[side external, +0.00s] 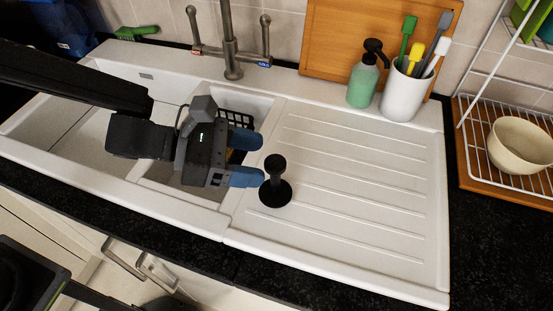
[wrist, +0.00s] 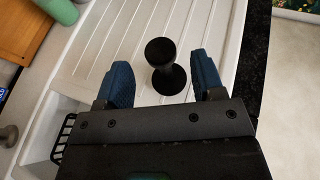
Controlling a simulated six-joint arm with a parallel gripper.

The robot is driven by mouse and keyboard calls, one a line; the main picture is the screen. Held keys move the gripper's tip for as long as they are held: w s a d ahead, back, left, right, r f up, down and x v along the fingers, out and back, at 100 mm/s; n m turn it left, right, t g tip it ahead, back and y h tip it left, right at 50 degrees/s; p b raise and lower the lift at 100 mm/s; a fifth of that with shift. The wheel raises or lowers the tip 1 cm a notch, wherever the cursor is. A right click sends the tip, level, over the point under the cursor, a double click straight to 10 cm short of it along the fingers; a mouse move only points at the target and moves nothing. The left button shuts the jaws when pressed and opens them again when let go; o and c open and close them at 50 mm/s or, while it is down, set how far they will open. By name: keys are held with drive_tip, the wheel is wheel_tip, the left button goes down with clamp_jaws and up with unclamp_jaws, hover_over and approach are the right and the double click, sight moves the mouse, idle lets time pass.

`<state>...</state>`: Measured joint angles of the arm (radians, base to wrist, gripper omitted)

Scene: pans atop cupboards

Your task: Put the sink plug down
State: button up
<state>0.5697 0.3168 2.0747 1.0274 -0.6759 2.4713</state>
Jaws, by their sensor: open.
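The black sink plug (side external: 275,185) stands upright on the left end of the white ribbed drainboard (side external: 350,180), close to the sink basin's edge. It has a round base and a knobbed stem. My gripper (side external: 252,158) is open, with blue fingertips, just left of the plug and above the small basin. In the wrist view the plug (wrist: 168,75) stands beyond and between the two spread fingers (wrist: 162,82), apart from both. The gripper holds nothing.
A green soap bottle (side external: 363,82) and a white cup of brushes (side external: 405,95) stand at the back of the drainboard. The tap (side external: 230,45) rises behind the basins. A dish rack with a bowl (side external: 520,145) is at right. Most of the drainboard is clear.

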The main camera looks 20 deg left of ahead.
drive_tip(key=v, duration=0.6)
drive_tip(key=w+a+r+n+t+y, duration=0.25)
drive_tip(key=a+n+y, duration=0.25)
drive_tip(key=a+n, duration=0.6)
drive_tip(key=w+a+r+n+t+y, duration=0.1)
drive_tip(key=a+r+n+t+y, duration=0.4)
drive_tip(key=n, duration=0.9)
drive_tip(key=s+a+n+g+y, duration=0.1)
drive_tip(key=s+a+n+g, duration=0.2)
drive_tip(key=s+n, duration=0.4)
drive_tip(key=s+a+f+n+g+y, duration=0.1)
drive_tip(key=s+a+n+g, duration=0.3)
drive_tip(key=n, duration=1.3)
drive_tip(key=s+a+y, duration=0.1)
drive_tip(key=s+a, duration=0.1)
drive_tip(key=s, duration=0.1)
drive_tip(key=shift+f+n, duration=0.3)
drive_tip(key=shift+c, duration=0.4)
